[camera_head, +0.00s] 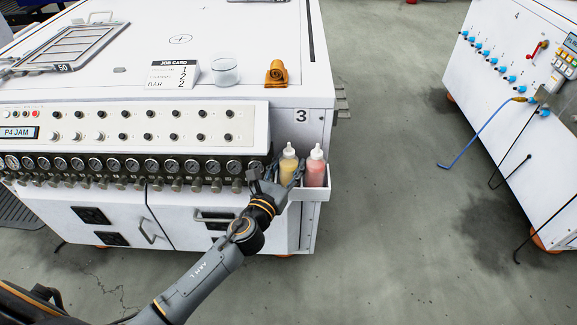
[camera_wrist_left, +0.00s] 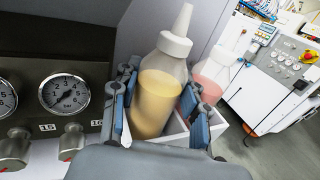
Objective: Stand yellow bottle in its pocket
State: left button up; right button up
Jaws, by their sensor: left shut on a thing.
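The yellow bottle (camera_head: 289,168) has a white cap and nozzle and stands nearly upright at the white two-pocket holder (camera_head: 316,194) on the machine's corner. In the left wrist view the yellow bottle (camera_wrist_left: 158,95) is between the fingers of my left gripper (camera_wrist_left: 160,108), which is shut on it. The left gripper (camera_head: 278,176) also shows in the head view, in front of the bottle. The bottle's base is hidden by the gripper and holder wall, so I cannot tell whether it rests on the pocket floor. My right gripper is not in view.
A pink bottle (camera_head: 315,168) stands in the holder just right of the yellow one. A row of gauges (camera_head: 130,167) and valve knobs lies left of the gripper. A glass bowl (camera_head: 225,72) and an orange part (camera_head: 277,74) sit on the machine top.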

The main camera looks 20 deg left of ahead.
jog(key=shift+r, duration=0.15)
pick_arm(q)
jog(key=o, duration=1.1)
jog(key=shift+f, duration=0.1)
jog(key=shift+c, duration=0.2)
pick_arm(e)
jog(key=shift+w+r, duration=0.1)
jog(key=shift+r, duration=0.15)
